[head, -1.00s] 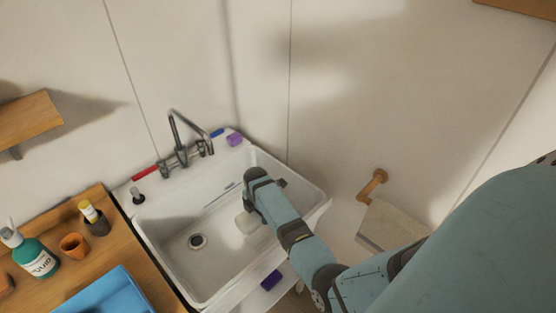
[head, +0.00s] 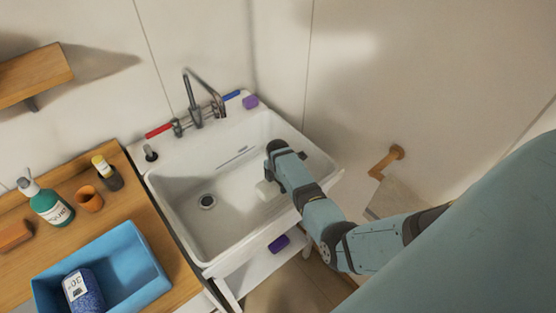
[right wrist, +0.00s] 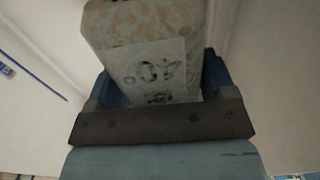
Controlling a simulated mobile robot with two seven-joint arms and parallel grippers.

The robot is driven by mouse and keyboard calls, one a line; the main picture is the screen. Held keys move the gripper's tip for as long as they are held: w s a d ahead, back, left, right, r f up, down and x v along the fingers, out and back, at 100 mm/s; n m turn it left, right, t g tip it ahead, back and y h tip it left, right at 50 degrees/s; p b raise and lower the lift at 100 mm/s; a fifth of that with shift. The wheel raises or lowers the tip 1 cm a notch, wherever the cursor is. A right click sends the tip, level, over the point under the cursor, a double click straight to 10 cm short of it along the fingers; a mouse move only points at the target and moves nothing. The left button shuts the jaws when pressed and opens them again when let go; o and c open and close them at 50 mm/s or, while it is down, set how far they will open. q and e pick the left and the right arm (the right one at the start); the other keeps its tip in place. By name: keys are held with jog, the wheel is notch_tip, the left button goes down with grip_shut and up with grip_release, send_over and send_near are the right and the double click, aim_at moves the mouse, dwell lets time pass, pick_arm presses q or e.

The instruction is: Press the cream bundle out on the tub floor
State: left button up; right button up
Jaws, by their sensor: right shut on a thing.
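The cream bundle (head: 266,190) is in the white tub (head: 183,222), on its right side, right of the drain. In the right wrist view the cream bundle (right wrist: 147,30) is a mottled, pale block with a "40°" label, between the fingers. My right gripper (head: 274,178) reaches down into the tub and is shut on the bundle. The arm hides part of the bundle, and I cannot tell whether its underside touches the tub floor. My left gripper is not in view.
The drain (head: 207,201) is open to view. A faucet (head: 196,105) stands behind the tub. A blue bin (head: 146,257) holding a dark blue bundle (head: 85,290) is on the wooden counter at left. A purple block (head: 278,243) lies below the tub's front.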

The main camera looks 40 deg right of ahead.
jog(key=b, duration=0.3)
send_over(278, 200)
jog(key=f, duration=0.6)
jog(key=shift+w+d+f, duration=0.15)
jog(key=shift+w+f, duration=0.05)
jog(key=shift+w, duration=0.05)
jog(key=shift+f+b, duration=0.35)
jog(key=shift+b, duration=0.15)
pick_arm(q)
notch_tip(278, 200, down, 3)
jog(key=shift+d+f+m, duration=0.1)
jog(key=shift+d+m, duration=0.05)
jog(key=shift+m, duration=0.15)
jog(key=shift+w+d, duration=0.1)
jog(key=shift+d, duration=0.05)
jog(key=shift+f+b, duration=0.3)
jog(key=shift+b, duration=0.1)
pick_arm(e)
jog(key=shift+f, duration=0.65)
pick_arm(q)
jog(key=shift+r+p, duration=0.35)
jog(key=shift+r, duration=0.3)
pick_arm(e)
jog(key=shift+s+f, duration=0.25)
dwell(0.9)
